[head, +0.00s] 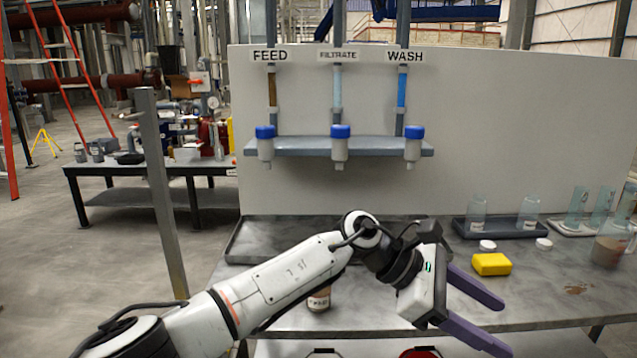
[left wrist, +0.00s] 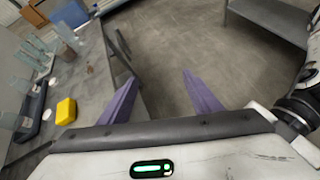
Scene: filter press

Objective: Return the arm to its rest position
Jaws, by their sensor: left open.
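My left arm reaches in from the lower left in the head view, over the grey workbench (head: 545,268). My left gripper (head: 497,326) is open, with its two purple fingers apart and nothing between them. In the left wrist view the same gripper (left wrist: 160,97) points past the bench edge, with bare floor between its fingers. A yellow block (head: 492,264) lies on the bench just beyond the fingers, apart from them; it also shows in the left wrist view (left wrist: 66,111). My right gripper is not in view.
A labelled jar (head: 319,299) stands close behind my forearm. A dark tray (head: 500,235) holds clear bottles (head: 477,213) at the back right, near two white caps (head: 487,245). A brown-filled beaker (head: 609,250) stands at the right. Blue-capped bottles (head: 340,147) hang from the wall shelf (head: 375,146).

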